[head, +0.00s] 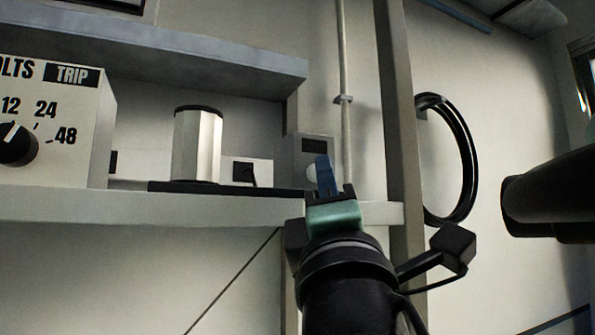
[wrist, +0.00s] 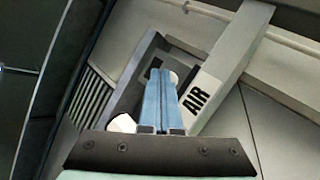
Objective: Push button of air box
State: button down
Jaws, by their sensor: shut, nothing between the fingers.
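The air box (head: 291,150) is a small grey box on the shelf in the head view, with a dark window on its front. Its round white button (head: 311,174) sits below the window, partly covered by my gripper (head: 322,160). My gripper's blue fingers are shut together, empty, and point at the box front. In the wrist view the gripper (wrist: 160,72) reaches over the grey box front, and the white button (wrist: 174,77) shows just beside the fingertips. I cannot tell whether the fingertips touch the button. The AIR label (wrist: 196,96) is on the shelf edge to the right.
The shelf (head: 150,207) runs below the box. A metal cylinder (head: 197,145) on a dark base and a VOLTS/TRIP dial box (head: 60,120) stand to the left. A vertical post (head: 400,130) and a black cable coil (head: 467,150) are to the right. An upper shelf (head: 200,62) overhangs.

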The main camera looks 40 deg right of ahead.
dwell(0.3)
jog(key=shift+s+a+f, duration=0.1)
jog(key=shift+s+a, duration=0.15)
jog(key=shift+s, duration=0.55)
jog(key=shift+s, duration=0.1)
